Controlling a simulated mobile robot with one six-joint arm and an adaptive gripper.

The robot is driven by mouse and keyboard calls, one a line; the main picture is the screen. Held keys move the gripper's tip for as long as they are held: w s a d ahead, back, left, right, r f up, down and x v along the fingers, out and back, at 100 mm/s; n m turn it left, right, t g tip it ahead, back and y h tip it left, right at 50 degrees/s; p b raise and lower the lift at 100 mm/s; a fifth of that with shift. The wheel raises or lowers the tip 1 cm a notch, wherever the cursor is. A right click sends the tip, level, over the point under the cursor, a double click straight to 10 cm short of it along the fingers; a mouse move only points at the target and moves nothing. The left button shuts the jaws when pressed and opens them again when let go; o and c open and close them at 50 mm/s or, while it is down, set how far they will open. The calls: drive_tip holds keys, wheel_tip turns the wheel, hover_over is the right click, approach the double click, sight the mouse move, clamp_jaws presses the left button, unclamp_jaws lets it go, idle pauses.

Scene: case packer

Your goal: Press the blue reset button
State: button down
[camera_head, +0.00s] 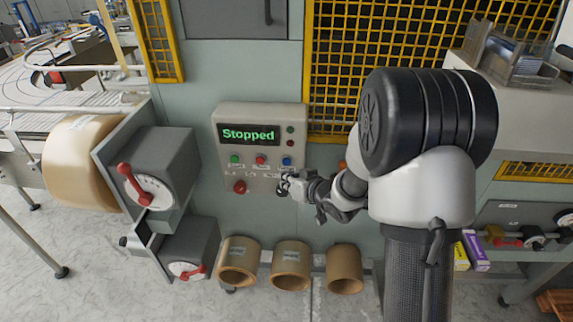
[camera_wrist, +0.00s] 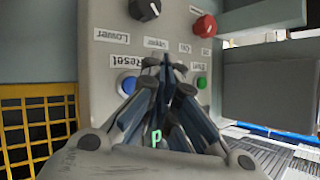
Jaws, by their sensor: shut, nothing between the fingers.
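The blue reset button (camera_head: 287,161) is the right one in a row of three on the grey control panel (camera_head: 225,115). In the wrist view, which shows the panel upside down, the blue button (camera_wrist: 127,86) sits left of my fingers beside a "Reset" label. My gripper (camera_head: 284,185) is shut and empty, in front of the panel's lower right part, appearing below the blue button in the head view. In the wrist view the fingertips (camera_wrist: 166,62) cover the middle of the button row. I cannot tell whether they touch the panel.
The panel display (camera_head: 248,134) reads "Stopped". A green button (camera_head: 234,159) and a red button (camera_head: 260,160) share the row. A larger red knob (camera_head: 240,187) is below. A yellow mesh guard (camera_head: 335,70) stands at right. Brown rolls (camera_head: 290,265) lie below.

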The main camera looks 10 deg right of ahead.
drive_tip(key=shift+s+a, duration=0.25)
drive_tip(key=shift+s, duration=0.4)
drive_tip(key=shift+s+a, duration=0.2)
drive_tip(key=shift+s, duration=0.4)
drive_tip(key=shift+b, duration=0.3)
drive_tip(key=s+d+r+m+g+h+b, duration=0.1)
drive_tip(key=s+d+g+h+b, duration=0.15)
drive_tip(key=s+b, duration=0.55)
drive_tip(key=s+d+m+g+h+b, duration=0.1)
drive_tip(key=s+d+g+h+b, duration=0.2)
drive_tip(key=s, duration=0.8)
drive_tip(key=s+a+f+b, duration=0.2)
drive_tip(key=s, duration=0.5)
drive_tip(key=s+a+f+g+y+b, duration=0.1)
drive_tip(key=s+a+b, duration=0.2)
drive_tip(key=s, duration=0.4)
drive_tip(key=shift+s+a+f+n, duration=0.2)
drive_tip(key=shift+s+f+n, duration=0.15)
drive_tip(key=shift+s+n, duration=0.05)
